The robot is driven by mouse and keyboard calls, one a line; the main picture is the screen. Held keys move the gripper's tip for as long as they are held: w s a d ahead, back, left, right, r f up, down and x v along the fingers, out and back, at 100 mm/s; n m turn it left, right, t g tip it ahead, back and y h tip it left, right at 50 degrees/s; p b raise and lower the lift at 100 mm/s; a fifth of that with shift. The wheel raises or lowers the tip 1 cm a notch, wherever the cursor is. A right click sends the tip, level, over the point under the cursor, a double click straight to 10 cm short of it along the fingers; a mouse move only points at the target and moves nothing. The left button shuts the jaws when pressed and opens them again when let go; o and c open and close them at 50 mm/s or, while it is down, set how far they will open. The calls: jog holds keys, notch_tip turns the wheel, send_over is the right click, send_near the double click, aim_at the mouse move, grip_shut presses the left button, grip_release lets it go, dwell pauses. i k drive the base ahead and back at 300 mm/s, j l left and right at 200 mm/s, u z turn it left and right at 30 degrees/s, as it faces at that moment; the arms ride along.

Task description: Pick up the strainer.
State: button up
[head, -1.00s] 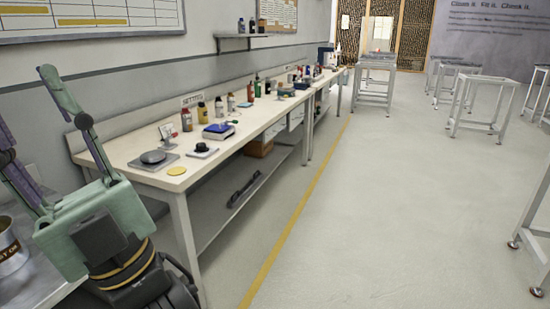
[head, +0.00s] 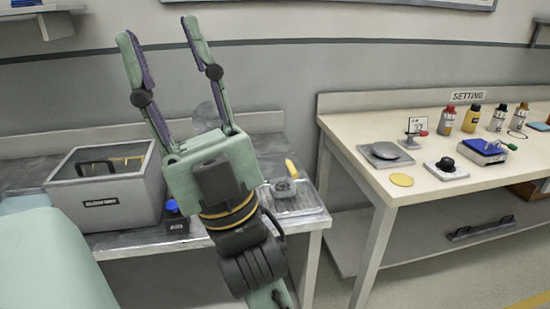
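My gripper (head: 158,30) is raised in front of the metal bench, its two green fingers pointing up and spread apart with nothing between them. I cannot clearly make out the strainer. A small grey round object (head: 284,186) with a yellow upright part stands on a ridged metal tray (head: 305,207) just right of my gripper's body. A pale grey rounded shape (head: 206,113) shows between and behind the fingers, partly hidden by them. I cannot tell whether either is the strainer.
A grey open box (head: 108,205) with dark and yellow contents stands on the metal bench at left, beside a dark jar with a blue lid (head: 173,207). A cream workbench (head: 370,135) at right holds bottles, a blue scale (head: 485,150) and a yellow disc (head: 401,180). Floor shows at lower right.

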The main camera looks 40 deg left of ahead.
aim_at(290, 165)
jog(key=i+l+u, duration=0.15)
jog(key=u, duration=0.25)
jog(key=i+l+u, duration=0.1)
jog(key=l+u, duration=0.3)
jog(key=i+l+u, duration=0.1)
jog(key=u, duration=0.3)
jog(key=i+l+u, duration=0.2)
jog(key=l+u, duration=0.15)
jog(key=i+l+u, duration=0.1)
jog(key=l+u, duration=0.25)
jog(key=i, duration=0.15)
